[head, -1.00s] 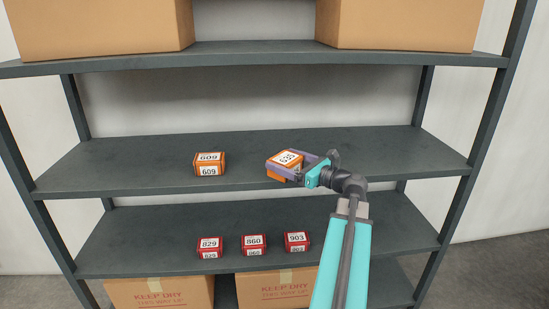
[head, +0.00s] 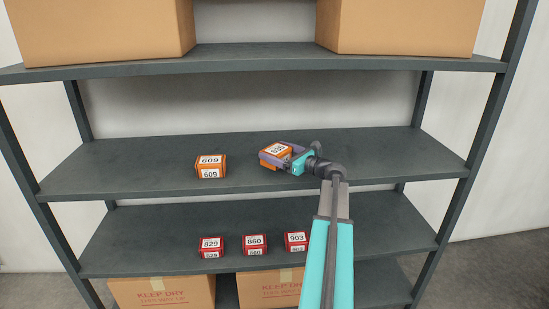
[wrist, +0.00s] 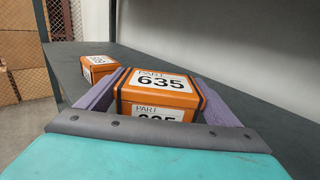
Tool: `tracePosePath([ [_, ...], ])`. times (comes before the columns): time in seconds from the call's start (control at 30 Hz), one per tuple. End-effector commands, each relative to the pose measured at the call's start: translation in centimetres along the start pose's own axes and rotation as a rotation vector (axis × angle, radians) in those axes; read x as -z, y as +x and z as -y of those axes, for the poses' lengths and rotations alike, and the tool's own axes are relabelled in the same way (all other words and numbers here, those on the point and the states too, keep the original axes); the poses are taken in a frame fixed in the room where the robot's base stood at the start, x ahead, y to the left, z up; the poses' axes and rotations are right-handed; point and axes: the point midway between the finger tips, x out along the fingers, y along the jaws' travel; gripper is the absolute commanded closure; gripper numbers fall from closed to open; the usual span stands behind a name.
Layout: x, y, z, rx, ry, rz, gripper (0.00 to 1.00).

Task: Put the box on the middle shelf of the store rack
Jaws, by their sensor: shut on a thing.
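An orange box with a white label (head: 276,154) is between the purple fingers of my gripper (head: 275,156). In the wrist view the box (wrist: 158,92) reads PART 635, and the fingers press on its left and right sides. My gripper is shut on it. The box is over the middle shelf (head: 370,155) of the store rack, to the right of another orange box, 609. I cannot tell whether its underside touches the shelf.
The orange box 609 (head: 211,167) stands on the middle shelf near its front edge. Red boxes 829 (head: 211,247), 860 (head: 255,244) and 903 (head: 297,242) stand on the shelf below. Large cartons (head: 100,30) stand on the top shelf. The middle shelf's right side is clear.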

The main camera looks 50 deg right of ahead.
Motion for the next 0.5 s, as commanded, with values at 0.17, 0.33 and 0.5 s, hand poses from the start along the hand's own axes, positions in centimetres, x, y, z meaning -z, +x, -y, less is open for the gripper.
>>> tracePosePath([
  [0.17,-0.1,1.03,0.82,0.0,0.0,0.002,0.52],
  [0.33,0.0,1.13,0.89,0.001,0.0,0.003,0.52],
  [0.5,0.0,1.08,0.89,0.001,0.0,0.003,0.52],
])
